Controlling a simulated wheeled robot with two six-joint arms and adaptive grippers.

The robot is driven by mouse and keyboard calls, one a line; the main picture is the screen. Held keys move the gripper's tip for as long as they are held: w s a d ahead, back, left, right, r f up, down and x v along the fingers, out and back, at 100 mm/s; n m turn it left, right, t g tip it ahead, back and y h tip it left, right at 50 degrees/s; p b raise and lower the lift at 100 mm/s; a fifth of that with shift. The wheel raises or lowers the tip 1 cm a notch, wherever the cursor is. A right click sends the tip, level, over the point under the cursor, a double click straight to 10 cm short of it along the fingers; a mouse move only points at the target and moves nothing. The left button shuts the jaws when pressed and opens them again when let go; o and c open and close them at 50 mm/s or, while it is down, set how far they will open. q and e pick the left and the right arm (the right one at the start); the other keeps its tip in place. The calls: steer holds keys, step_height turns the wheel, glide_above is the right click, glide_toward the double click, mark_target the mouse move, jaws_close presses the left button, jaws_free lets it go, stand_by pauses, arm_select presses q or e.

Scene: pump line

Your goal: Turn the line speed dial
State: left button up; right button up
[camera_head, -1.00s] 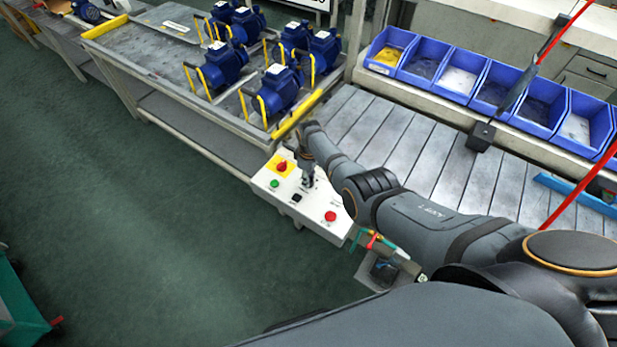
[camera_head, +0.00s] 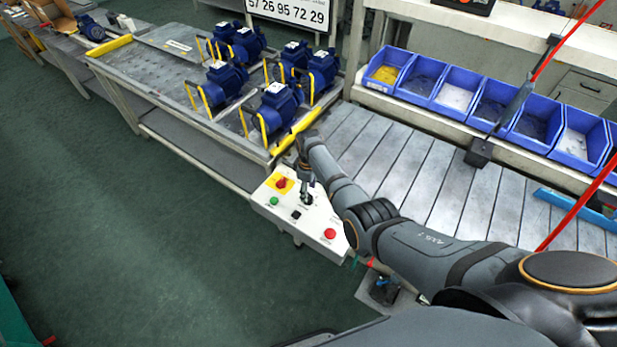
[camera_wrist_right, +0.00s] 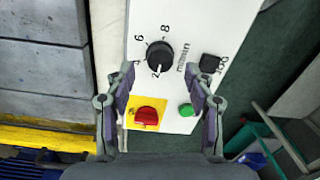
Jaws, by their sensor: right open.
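The line speed dial (camera_wrist_right: 159,57) is a round black knob on a white control panel (camera_wrist_right: 185,18). Its white mark points down near the 2; the scale reads m/min. My right gripper (camera_wrist_right: 165,76) is open and empty, its fingers on either side just short of the dial in the wrist view. In the head view, my right gripper (camera_head: 307,190) hangs over the panel (camera_head: 265,198) and largely hides the dial. Whether it touches the panel cannot be told. My left gripper is not in view.
The panel also carries a red switch on yellow (camera_wrist_right: 146,116), a green button (camera_wrist_right: 187,110), a black jog button (camera_wrist_right: 210,64) and a red button (camera_head: 330,234). Blue pumps (camera_head: 278,103) stand on the table behind. Blue bins (camera_head: 455,88) line the right. Green floor lies left.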

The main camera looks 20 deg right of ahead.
mark_target(309, 196)
step_height(309, 196, up, 9)
steer(key=shift+d+f, duration=0.1)
steer(key=shift+f, duration=0.05)
stand_by(0.5)
